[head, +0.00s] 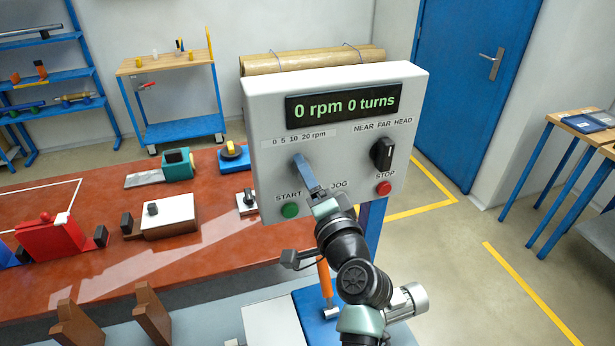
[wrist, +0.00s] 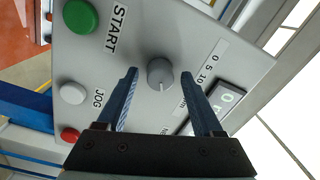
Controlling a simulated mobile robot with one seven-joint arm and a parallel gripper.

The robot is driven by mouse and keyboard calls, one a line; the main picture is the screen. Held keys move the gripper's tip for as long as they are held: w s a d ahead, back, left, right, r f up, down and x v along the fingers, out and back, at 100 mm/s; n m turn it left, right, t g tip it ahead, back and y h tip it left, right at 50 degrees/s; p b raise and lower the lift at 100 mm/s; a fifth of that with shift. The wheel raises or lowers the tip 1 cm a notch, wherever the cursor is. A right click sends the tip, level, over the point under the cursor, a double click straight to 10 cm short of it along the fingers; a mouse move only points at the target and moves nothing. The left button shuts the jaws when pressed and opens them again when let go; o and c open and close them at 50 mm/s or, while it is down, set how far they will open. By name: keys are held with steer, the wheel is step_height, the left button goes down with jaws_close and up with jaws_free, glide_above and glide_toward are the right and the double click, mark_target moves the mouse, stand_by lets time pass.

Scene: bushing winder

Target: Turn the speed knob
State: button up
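The speed knob (wrist: 160,72) is a round grey knob on the light grey control panel (head: 345,82), with a pale mark toward the bottom of the wrist picture. Its scale (head: 299,138) reads 0 5 10 20 rpm. The display (head: 344,105) reads 0 rpm 0 turns. My gripper (wrist: 159,75) is open, with one blue finger on either side of the knob in the wrist view and visible gaps on both sides. In the head view my gripper (head: 303,167) is in front of the panel's left part and mostly hides the knob.
A green START button (head: 290,211), a red STOP button (head: 383,188) and a white JOG button (wrist: 72,93) sit near the knob. A black NEAR FAR HEAD selector (head: 383,153) is to the right. A red-brown bench (head: 220,262) with several fixtures stands behind at left.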

stand_by(0.3)
steer(key=b+v, duration=0.4)
steer(key=v, duration=0.9)
steer(key=shift+a, duration=0.1)
